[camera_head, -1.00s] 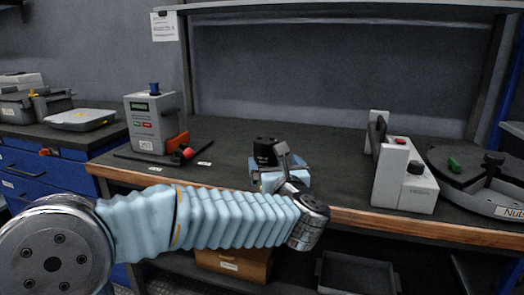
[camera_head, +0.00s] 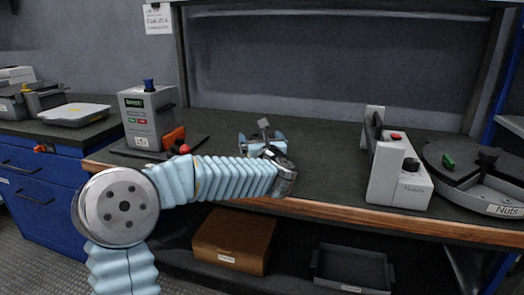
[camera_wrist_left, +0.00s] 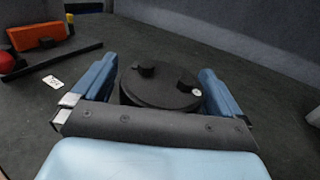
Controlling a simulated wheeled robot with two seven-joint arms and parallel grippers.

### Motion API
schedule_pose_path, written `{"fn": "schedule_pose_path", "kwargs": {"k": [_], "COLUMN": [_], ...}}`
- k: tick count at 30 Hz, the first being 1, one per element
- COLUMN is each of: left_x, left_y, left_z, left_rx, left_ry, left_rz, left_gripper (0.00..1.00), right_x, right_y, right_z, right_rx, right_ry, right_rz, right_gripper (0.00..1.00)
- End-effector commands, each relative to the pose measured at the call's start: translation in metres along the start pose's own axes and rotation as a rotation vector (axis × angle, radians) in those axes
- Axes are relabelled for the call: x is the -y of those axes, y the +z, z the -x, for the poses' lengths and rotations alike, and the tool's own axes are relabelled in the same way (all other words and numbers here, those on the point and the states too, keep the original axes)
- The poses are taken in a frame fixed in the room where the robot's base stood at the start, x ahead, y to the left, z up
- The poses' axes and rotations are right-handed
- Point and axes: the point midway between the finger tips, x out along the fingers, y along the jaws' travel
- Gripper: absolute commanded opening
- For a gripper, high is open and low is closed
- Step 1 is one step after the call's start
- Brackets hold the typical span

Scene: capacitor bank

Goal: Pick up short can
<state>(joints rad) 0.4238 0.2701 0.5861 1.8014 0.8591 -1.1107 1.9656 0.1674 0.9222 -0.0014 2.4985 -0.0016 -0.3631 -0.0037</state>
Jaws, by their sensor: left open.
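The short can is a black, round can (camera_wrist_left: 160,88) with two dark knobs on its top, standing upright on the bench. In the left wrist view it sits between the two blue fingers of my left gripper (camera_wrist_left: 158,82), with its near side hidden behind the gripper's dark bar. The fingers are open, one on each side, and I see no clear grip on it. In the head view my left gripper (camera_head: 262,138) is over the middle of the bench, and the can is hidden behind it and the wrist. My right gripper is not in view.
A grey tester (camera_head: 150,118) with an orange block and red ball stands left on the dark bench (camera_head: 320,150). A white device (camera_head: 400,172) and a round nuts tray (camera_head: 485,180) stand right. A brown box (camera_head: 235,240) and grey bin (camera_head: 350,268) sit below.

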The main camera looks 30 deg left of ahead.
Motion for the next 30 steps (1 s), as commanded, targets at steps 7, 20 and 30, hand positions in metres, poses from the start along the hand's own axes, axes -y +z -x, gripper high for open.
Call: {"fn": "schedule_pose_path", "kwargs": {"k": [7, 20, 30], "left_x": [0.0001, 0.0001, 0.0001], "left_y": [-0.0002, -0.0003, 0.0031], "left_z": [-0.0019, -0.0016, -0.0014], "left_rx": [0.001, 0.000, 0.003], "left_ry": [0.000, 0.000, 0.000], "left_rz": [0.000, 0.000, 0.001], "left_gripper": [0.98, 0.33, 0.24], "right_x": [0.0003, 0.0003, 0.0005], "right_y": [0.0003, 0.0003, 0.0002], "right_z": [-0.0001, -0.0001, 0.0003], "right_rx": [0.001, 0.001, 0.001], "right_ry": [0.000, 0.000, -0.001], "right_rz": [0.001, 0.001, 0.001], "right_gripper": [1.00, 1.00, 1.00]}}
